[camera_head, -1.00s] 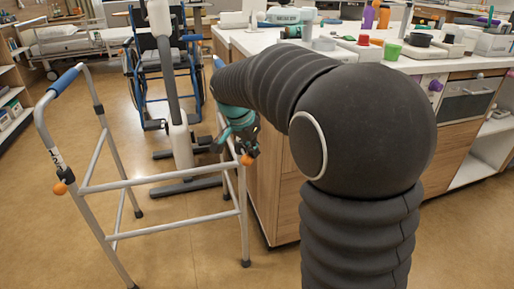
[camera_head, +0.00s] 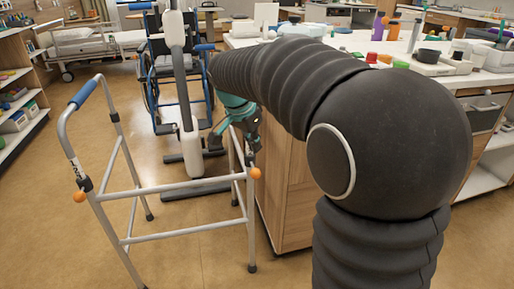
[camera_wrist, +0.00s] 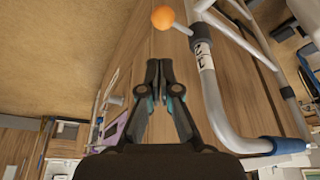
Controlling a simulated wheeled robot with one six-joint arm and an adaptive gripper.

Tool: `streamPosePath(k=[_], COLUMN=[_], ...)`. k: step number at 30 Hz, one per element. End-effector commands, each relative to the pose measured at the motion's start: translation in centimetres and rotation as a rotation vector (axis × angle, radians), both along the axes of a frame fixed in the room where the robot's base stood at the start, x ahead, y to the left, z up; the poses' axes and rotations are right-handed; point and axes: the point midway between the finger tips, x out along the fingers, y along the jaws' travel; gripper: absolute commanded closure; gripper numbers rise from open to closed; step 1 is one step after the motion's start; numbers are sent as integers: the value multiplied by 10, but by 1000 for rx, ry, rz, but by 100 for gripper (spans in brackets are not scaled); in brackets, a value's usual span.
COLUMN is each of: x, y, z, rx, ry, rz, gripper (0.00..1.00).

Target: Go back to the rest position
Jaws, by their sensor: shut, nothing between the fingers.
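My gripper (camera_wrist: 158,82) is shut and empty in the wrist view, its two dark fingers meeting near the middle of the picture. In the head view my gripper (camera_head: 250,145) hangs at the end of my bent arm, beside the wooden counter's left side and close to the right side of the walker. I cannot tell whether it touches the walker. The walker (camera_head: 130,190) is a grey metal frame with blue grips and orange knobs, standing on the floor at the left. It also shows in the wrist view (camera_wrist: 212,100), to the right of my fingers.
The counter (camera_head: 287,190) with cups and trays on top stands behind my arm. A wheelchair (camera_head: 172,75) and a pale post on a dark base (camera_head: 190,140) stand behind the walker. A bed (camera_head: 75,45) is at the back left.

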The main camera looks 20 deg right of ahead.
Motion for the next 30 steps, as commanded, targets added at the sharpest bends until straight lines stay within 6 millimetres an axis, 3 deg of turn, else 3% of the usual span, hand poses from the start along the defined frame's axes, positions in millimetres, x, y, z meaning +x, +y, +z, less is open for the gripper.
streamPosePath(k=[17, 21, 24, 30], x=[-1, 2, -2, -37], y=[2, 5, 10, 19], z=[8, 7, -8, -33], rx=[-5, -20, -22, -7], ry=[8, 31, 79, 153], rz=[27, 158, 296, 576], gripper=[100, 100, 100, 100])
